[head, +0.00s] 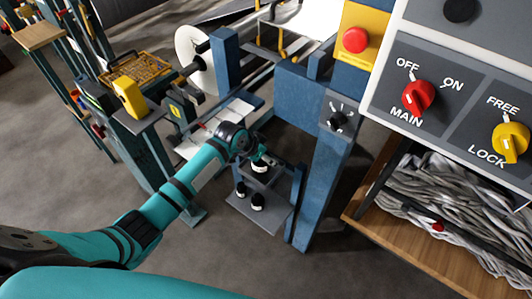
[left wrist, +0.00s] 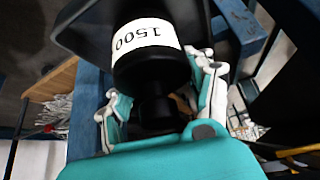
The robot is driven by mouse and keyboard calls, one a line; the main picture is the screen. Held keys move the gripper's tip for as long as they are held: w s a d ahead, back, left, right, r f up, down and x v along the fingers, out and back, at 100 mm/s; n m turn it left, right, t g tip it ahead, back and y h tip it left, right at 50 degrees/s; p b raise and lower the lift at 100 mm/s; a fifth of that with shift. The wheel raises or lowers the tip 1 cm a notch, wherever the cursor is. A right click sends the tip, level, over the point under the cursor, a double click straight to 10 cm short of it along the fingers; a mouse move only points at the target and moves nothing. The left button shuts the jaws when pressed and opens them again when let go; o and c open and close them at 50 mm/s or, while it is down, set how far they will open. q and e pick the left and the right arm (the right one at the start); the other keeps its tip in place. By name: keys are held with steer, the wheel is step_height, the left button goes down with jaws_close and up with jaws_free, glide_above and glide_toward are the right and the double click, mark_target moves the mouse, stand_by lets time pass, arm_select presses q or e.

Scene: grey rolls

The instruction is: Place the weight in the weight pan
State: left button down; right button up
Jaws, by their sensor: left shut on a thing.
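My left gripper (head: 262,159) is shut on a black weight (head: 260,168) with a white label band. In the left wrist view the weight (left wrist: 150,72) reads 1500 and sits between the two white-and-teal fingers of the gripper (left wrist: 158,98). A dark grey plate (left wrist: 85,28) shows close behind the weight; I cannot tell whether they touch. In the head view two similar weights (head: 241,190) (head: 257,201) stand on a grey tray (head: 268,217) below the gripper. I cannot tell for sure which plate is the weight pan. My right gripper is not in view.
A blue machine post (head: 322,190) with a black knob (head: 337,121) stands right of the tray. A control panel (head: 446,98) with MAIN and LOCK knobs is at upper right, above a wooden-based bin (head: 400,241) of grey strands. A white roll (head: 194,58) is at the back. Open floor lies lower centre.

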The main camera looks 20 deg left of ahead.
arm_select(q)
steer(key=shift+w+f, duration=0.2)
steer(key=shift+f, duration=0.3)
steer(key=c, duration=1)
jaws_free()
steer(key=shift+s+f, duration=0.15)
steer(key=shift+f, duration=0.25)
steer(key=o, duration=0.4)
steer(key=shift+s+r, duration=0.1)
steer(key=shift+c, duration=0.2)
steer(key=shift+r, duration=0.1)
steer(key=v, duration=0.7)
steer(key=shift+s+r+p, duration=0.1)
steer(key=shift+r+p, duration=0.1)
steer(key=shift+p, duration=0.1)
